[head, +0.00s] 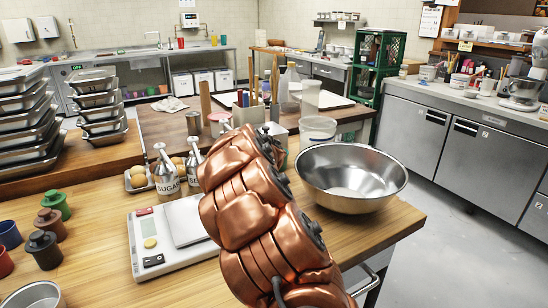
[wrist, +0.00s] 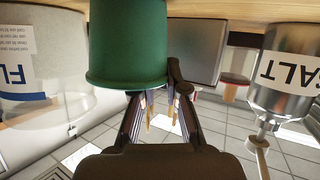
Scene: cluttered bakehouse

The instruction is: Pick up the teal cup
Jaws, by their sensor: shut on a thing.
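The teal cup (wrist: 127,45) is a dark green-teal, round-sided vessel at the upper left of centre in the wrist view, where the scene appears upside down. My gripper (wrist: 154,86) is shut on the cup near its rim. One finger passes behind the cup's edge and the other shows at its right side. The top of the picture cuts off the cup's far end. In the head view my copper-coloured arm hides both the gripper and this cup. I cannot tell whether the cup is clear of the surface.
A salt shaker (wrist: 285,75) stands right of the cup and a pale flour container (wrist: 45,75) left of it. In the head view, a steel bowl (head: 352,180), kitchen scale (head: 165,250), sugar shaker (head: 166,178) and green-lidded pot (head: 55,204) share the wooden counter (head: 95,262).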

